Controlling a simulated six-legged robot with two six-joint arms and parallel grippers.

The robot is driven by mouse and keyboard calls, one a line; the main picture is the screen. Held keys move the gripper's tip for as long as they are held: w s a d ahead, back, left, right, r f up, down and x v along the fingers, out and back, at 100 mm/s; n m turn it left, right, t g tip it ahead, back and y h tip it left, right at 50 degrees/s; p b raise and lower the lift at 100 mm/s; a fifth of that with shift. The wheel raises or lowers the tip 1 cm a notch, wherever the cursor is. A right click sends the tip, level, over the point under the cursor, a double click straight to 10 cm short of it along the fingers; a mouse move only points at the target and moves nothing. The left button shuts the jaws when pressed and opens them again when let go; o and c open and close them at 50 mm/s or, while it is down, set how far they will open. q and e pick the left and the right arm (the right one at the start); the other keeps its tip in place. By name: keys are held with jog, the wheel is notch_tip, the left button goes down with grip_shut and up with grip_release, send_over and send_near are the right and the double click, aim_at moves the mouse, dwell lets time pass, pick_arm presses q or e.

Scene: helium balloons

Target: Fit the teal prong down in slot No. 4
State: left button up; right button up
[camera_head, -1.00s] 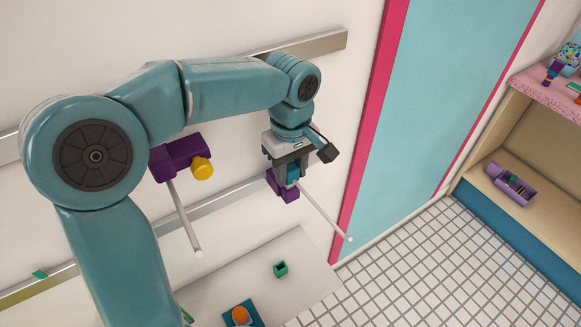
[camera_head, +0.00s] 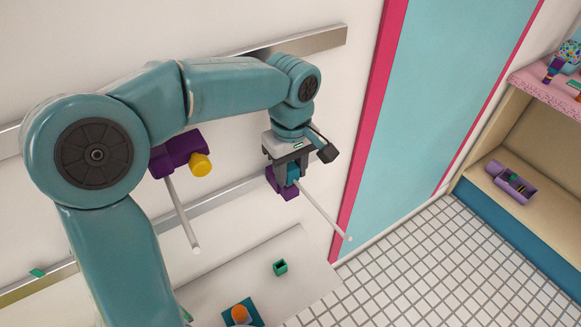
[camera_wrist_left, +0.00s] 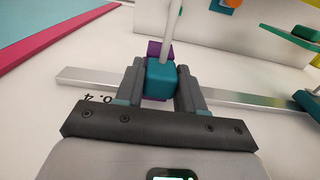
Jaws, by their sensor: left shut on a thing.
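The teal prong is a teal block (camera_head: 293,173) with a long thin white rod (camera_head: 324,211) reaching out from the wall. My left gripper (camera_head: 291,168) is shut on the block, which shows between the fingers in the left wrist view (camera_wrist_left: 161,76). A purple slot (camera_head: 284,187) on the wall rail is right at the block; purple shows above and below it in the left wrist view (camera_wrist_left: 154,49). An upside-down label ending in "4" (camera_wrist_left: 98,98) is beside it. How deep the block sits in the slot I cannot tell. My right gripper is out of view.
Left of it, another purple holder (camera_head: 178,153) has a yellow block (camera_head: 201,165) and a white rod. A shelf (camera_head: 530,165) stands at right.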

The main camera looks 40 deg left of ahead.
pick_arm(q)
jog(key=shift+f+b, duration=0.55)
jog(key=shift+f, duration=0.25)
jog(key=o, duration=1.1)
jog(key=shift+r, duration=0.1)
jog(key=shift+c, duration=0.2)
jog(key=shift+o, duration=0.4)
notch_tip(320, 180, up, 8)
jog(key=p, duration=0.7)
